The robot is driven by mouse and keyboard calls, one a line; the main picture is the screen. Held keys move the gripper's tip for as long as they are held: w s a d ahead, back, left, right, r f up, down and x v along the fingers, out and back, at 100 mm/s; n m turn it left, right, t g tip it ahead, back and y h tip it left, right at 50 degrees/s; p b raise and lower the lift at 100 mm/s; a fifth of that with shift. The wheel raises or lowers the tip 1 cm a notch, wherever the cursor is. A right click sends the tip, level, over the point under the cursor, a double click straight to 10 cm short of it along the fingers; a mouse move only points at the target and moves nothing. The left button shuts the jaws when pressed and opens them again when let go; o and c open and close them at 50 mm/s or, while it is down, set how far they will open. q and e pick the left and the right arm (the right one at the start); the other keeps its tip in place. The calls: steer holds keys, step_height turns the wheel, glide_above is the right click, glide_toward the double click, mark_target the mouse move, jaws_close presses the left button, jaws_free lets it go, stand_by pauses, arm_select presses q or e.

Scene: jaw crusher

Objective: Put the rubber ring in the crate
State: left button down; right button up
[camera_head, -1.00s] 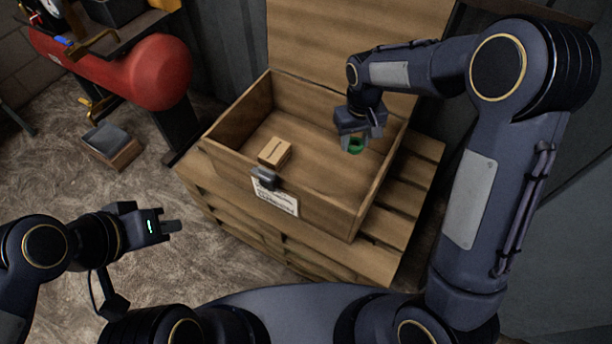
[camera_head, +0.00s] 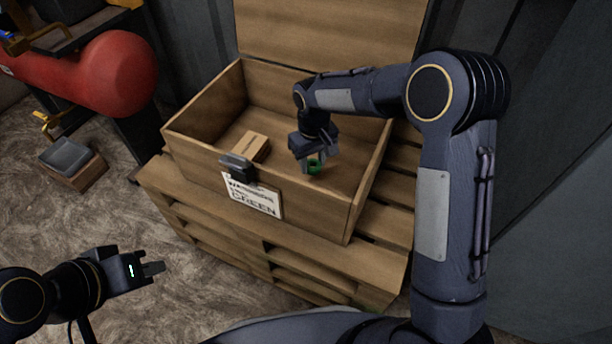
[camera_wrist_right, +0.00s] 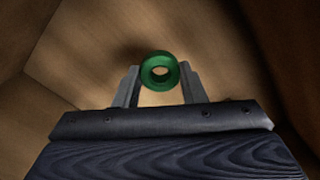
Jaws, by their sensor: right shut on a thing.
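The green rubber ring (camera_head: 314,165) is held between the fingers of my right gripper (camera_head: 311,163), which is shut on it. In the right wrist view the ring (camera_wrist_right: 160,71) sits between the two fingertips, its hole facing the camera. Ring and gripper are over the inside of the open wooden crate (camera_head: 203,167); the gap to the crate's floor is hard to judge. The crate bears a white label with "GREEN" on its front. My left gripper (camera_head: 152,268) is away to the lower left, off the crate; its finger opening is not clear.
A small cardboard box (camera_head: 252,147) lies in the crate's left part. The crate's lid (camera_head: 330,35) stands open at the back, and a latch (camera_head: 237,168) is on the front wall. The crate rests on wooden pallets (camera_head: 385,258). A red tank (camera_head: 112,72) stands at left.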

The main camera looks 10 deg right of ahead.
step_height(320, 180, down, 7)
steer(key=shift+r+b, duration=0.2)
steer(key=shift+b, duration=0.9)
steer(key=shift+f, duration=0.2)
steer(key=o, duration=1)
steer(key=shift+r, duration=0.15)
